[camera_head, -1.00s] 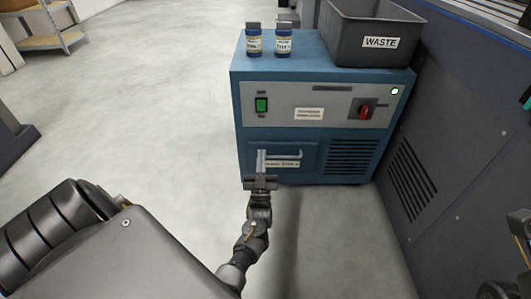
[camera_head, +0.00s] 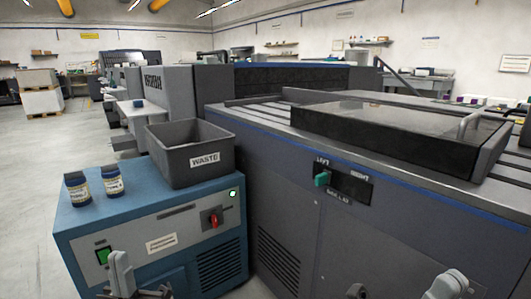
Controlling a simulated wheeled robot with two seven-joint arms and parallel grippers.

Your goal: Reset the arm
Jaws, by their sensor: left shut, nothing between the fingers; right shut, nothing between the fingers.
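My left gripper (camera_head: 121,272) is at the bottom edge, in front of the blue cabinet (camera_head: 130,215). Its fingers point up and are closed together, with nothing in them. My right gripper (camera_head: 448,284) is at the bottom right, in front of the dark grey press side, shut and empty. Most of both arms is below the picture. The lower front of the cabinet is partly hidden by my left gripper and cut off by the frame.
Two bottles with dark caps, left bottle (camera_head: 76,190) and right bottle (camera_head: 111,180), and a grey WASTE bin (camera_head: 190,153) stand on the cabinet. The large press (camera_head: 300,205) with a dark lid (camera_head: 400,135) fills the right. Open floor (camera_head: 30,150) lies at the left.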

